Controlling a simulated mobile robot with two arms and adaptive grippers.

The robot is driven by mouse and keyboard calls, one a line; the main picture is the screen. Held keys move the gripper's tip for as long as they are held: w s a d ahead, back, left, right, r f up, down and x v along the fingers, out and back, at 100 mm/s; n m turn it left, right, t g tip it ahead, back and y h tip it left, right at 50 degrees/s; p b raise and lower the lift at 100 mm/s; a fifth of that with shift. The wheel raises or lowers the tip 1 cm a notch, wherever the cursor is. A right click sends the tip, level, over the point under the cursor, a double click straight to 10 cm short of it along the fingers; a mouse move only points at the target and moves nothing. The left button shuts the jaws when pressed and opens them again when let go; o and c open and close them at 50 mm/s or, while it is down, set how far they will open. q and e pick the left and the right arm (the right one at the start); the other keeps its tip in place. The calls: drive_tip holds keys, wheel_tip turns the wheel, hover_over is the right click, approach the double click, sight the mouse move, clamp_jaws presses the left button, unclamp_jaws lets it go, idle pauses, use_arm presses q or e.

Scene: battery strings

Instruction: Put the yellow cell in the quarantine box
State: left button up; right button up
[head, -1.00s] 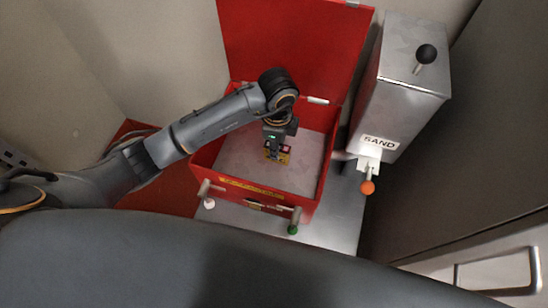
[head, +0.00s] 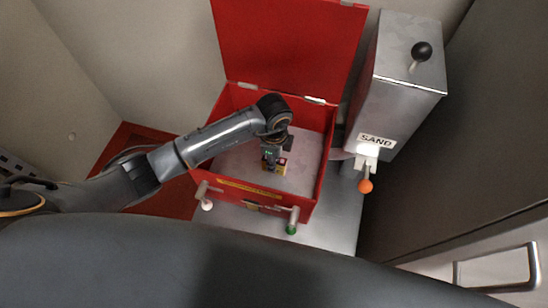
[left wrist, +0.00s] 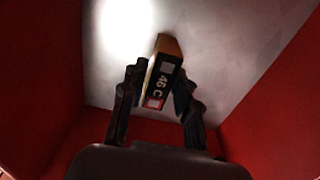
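The yellow cell (head: 274,165) is inside the red quarantine box (head: 222,118), over its pale floor. In the left wrist view the cell (left wrist: 163,80) shows a dark label reading "46 C", with yellow and red parts. My left gripper (head: 271,158) reaches down into the open box; its fingers (left wrist: 160,78) lie on either side of the cell and appear shut on it. I cannot tell whether the cell touches the floor. My right gripper is not in view.
The red lid (head: 290,40) stands open at the back. A metal sand bin (head: 405,70) with an orange-knobbed lever (head: 365,185) stands close to the box's right side. Handles with white and green ends project at the box's front. Bare box floor surrounds the cell.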

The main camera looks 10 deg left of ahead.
use_arm(q)
drive_tip(key=shift+o, duration=0.8)
drive_tip(key=shift+r, duration=0.3)
wheel_tip(320, 180, up, 12)
drive_tip(key=shift+f, duration=0.15)
drive_tip(key=shift+s, duration=0.1)
